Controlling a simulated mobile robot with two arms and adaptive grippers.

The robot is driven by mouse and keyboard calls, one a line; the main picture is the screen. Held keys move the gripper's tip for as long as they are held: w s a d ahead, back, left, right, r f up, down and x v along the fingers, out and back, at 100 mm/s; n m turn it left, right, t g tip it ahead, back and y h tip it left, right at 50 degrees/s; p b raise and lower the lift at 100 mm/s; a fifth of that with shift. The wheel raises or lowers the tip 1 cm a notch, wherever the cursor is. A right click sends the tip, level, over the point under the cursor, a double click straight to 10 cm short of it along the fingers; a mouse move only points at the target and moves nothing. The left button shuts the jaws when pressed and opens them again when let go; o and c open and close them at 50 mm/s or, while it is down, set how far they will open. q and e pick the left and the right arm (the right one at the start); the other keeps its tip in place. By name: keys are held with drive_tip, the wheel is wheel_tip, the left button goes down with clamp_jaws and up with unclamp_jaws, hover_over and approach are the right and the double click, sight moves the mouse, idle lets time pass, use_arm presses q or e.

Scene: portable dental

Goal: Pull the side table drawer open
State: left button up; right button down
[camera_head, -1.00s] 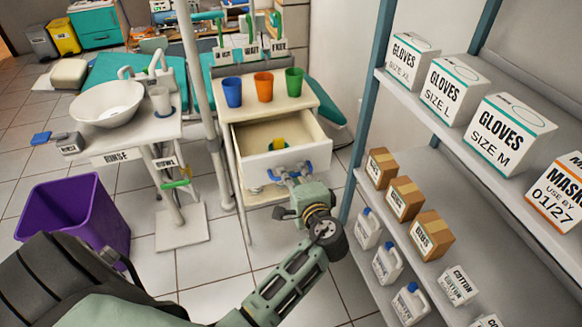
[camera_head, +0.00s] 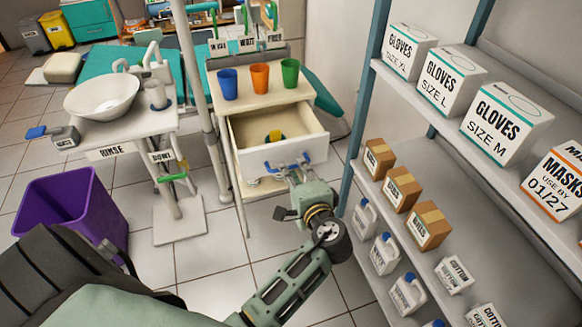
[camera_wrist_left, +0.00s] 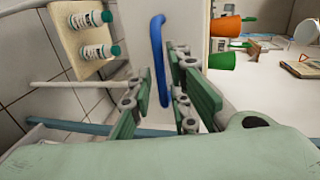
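The side table (camera_head: 300,95) has its drawer (camera_head: 260,160) pulled out, with the inside visible from above. A small yellow and dark item (camera_head: 275,136) lies in the drawer. The drawer front carries a blue handle (camera_head: 288,164), which also shows in the left wrist view (camera_wrist_left: 158,55). My left gripper (camera_head: 303,178) is just in front of the handle. In the left wrist view its fingers (camera_wrist_left: 160,95) are spread on either side of the handle, with small gaps. Any light contact is hard to tell. My right gripper is not in view.
Blue (camera_head: 228,84), orange (camera_head: 260,78) and green (camera_head: 290,76) cups stand on the side table. A shelf rack with boxes (camera_head: 506,122) is close on the right. A purple bin (camera_head: 70,212) and a basin stand (camera_head: 120,125) are on the left.

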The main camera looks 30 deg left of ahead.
use_arm(q)
drive_tip(key=shift+v, duration=2.35)
